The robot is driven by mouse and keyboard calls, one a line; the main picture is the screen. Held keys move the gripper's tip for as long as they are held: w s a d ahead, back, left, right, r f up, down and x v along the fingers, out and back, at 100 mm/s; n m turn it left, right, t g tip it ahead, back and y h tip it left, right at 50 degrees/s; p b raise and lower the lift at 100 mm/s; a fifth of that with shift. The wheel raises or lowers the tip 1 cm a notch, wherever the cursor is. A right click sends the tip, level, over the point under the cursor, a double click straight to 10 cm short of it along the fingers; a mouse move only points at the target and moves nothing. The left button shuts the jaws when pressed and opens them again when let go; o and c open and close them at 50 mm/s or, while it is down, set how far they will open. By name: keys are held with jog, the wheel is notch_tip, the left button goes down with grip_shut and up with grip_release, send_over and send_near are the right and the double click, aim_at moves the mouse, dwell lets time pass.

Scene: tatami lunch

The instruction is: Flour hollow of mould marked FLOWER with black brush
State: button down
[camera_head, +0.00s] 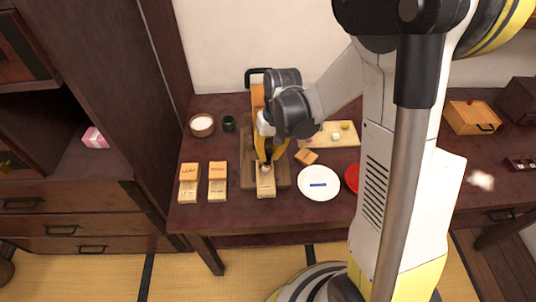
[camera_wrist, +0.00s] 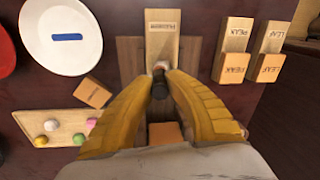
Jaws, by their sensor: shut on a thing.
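My gripper (camera_head: 264,160) is shut on the black brush, pointing down over the middle of the table. In the wrist view the brush (camera_wrist: 159,91) shows between the fingertips, its dark handle ending in a pale pinkish tip. The tip is over the near end of a pale wooden mould (camera_wrist: 163,45), which also shows in the head view (camera_head: 265,188). The label on this mould is too blurred to read surely. Its hollow is mostly hidden by the tip and fingers, and I cannot tell whether the bristles touch it.
Moulds marked LEAF (camera_head: 189,184) and seemingly PEAK (camera_head: 217,184) stand left. A bowl of white powder (camera_head: 202,125) and a green cup (camera_head: 228,124) are behind them. A white plate (camera_head: 319,190), loose wooden block (camera_head: 306,156), sweets board (camera_head: 340,140) and red plate (camera_head: 352,178) lie right.

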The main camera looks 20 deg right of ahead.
jog(key=shift+w+a, duration=0.15)
jog(key=shift+a, duration=0.2)
jog(key=shift+w+d, duration=0.1)
jog(key=shift+d, duration=0.15)
jog(key=shift+s+a, duration=0.1)
jog(key=shift+s, duration=0.25)
jog(key=shift+w, duration=0.2)
jog(key=shift+r, duration=0.15)
dwell(0.4)
notch_tip(320, 180, up, 8)
jog(key=p, duration=0.5)
jog(key=shift+p, duration=0.35)
